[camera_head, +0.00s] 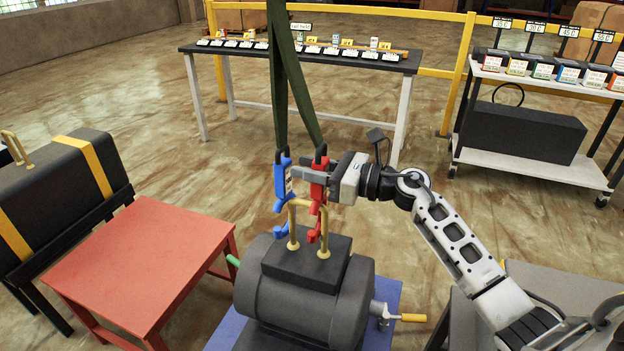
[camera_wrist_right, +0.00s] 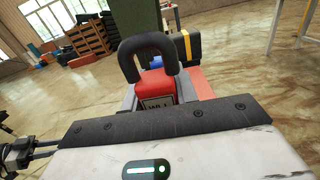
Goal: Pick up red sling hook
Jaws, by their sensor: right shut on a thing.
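The red sling hook (camera_head: 318,185) hangs from a green sling (camera_head: 291,85) by a dark loop, above the grey motor-like machine (camera_head: 300,290). My right gripper (camera_head: 308,174) comes from the right and is shut on the red hook's upper body. In the right wrist view the red hook (camera_wrist_right: 156,86) sits between the fingers, with its black loop (camera_wrist_right: 148,55) standing above. The blue sling hook (camera_head: 281,184) hangs just left of it, near the fingertips. Both hooks' lower ends are beside the brass handle (camera_head: 292,225) on the machine. My left gripper is not in view.
A red table (camera_head: 140,262) stands left of the machine, and a black case with yellow straps (camera_head: 60,180) lies beyond it. A long table with small labelled items (camera_head: 300,50) stands at the back. A white cart (camera_head: 535,165) is at the right.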

